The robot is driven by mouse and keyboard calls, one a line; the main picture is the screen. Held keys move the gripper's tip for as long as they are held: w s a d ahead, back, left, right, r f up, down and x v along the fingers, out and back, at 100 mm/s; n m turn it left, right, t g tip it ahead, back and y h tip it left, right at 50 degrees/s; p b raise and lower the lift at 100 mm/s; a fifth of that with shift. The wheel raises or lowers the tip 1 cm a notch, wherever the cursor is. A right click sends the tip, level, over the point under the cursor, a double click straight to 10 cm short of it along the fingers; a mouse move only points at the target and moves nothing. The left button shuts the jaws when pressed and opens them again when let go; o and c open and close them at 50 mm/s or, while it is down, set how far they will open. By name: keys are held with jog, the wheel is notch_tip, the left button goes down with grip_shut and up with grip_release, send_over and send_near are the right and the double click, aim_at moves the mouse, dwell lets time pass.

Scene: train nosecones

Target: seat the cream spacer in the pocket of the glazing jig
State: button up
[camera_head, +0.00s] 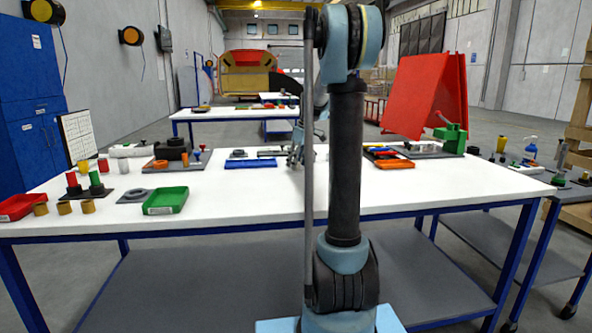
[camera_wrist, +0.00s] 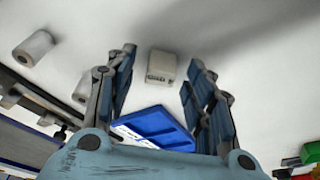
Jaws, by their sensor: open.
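A small cream block (camera_wrist: 161,66), which looks like the cream spacer, stands on the white table in the wrist view. My gripper (camera_wrist: 162,58) is open, with one finger on each side of the block in the picture. Clear white table shows between the block and both fingers, and nothing is held. In the head view my gripper (camera_head: 297,157) is low over the middle of the table, partly behind my arm. I cannot make out the block there. I cannot tell for certain which fixture is the glazing jig, and its pocket is not clearly visible.
A blue tray (camera_head: 250,164) lies left of my gripper; it also shows in the wrist view (camera_wrist: 170,133). A green tray (camera_head: 165,201) is at front left. A green clamp (camera_head: 451,134) stands at right.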

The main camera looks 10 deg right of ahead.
jog(key=c, duration=1.1)
jog(key=shift+r, duration=0.1)
notch_tip(320, 180, up, 10)
jog(key=shift+f, duration=0.1)
